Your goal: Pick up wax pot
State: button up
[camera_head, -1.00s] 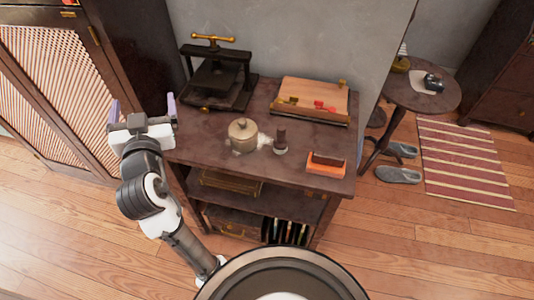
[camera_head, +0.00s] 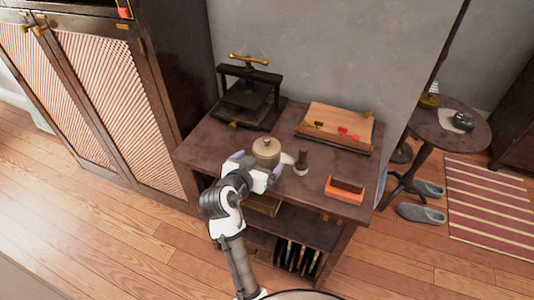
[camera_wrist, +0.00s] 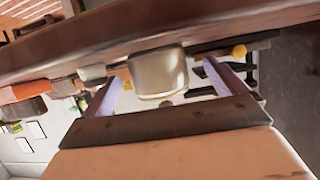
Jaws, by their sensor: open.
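The wax pot (camera_head: 266,152) is a small beige round pot with a knobbed lid. It stands upright near the front edge of the dark worktable (camera_head: 225,150). My gripper (camera_head: 261,160) is open at the table's front side, with its pale purple fingers to the left and right of the pot. In the wrist view, which looks inverted, the wax pot (camera_wrist: 158,73) shows between the two fingers of my gripper (camera_wrist: 160,80), with gaps visible on both sides. I cannot tell how deep it sits between the fingers. My wrist hides part of its lower front in the head view.
A dark stamp (camera_head: 301,163) stands close to the pot's right, with a small whitish item between them. An orange blotter (camera_head: 345,190) lies further right. Behind are a black press (camera_head: 247,100) and a wooden writing box (camera_head: 336,128). The table's left front corner is clear.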

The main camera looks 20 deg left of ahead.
jog(key=x, duration=0.1)
jog(key=p+x, duration=0.1)
jog(key=x, duration=0.3)
jog(key=shift+w+d+r, duration=0.1)
jog(key=shift+d+r, duration=0.05)
jog(key=shift+d, duration=0.1)
jog(key=shift+c, duration=0.4)
jog(key=c, duration=1.2)
jog(key=shift+r, duration=0.1)
jog(key=shift+c, duration=0.6)
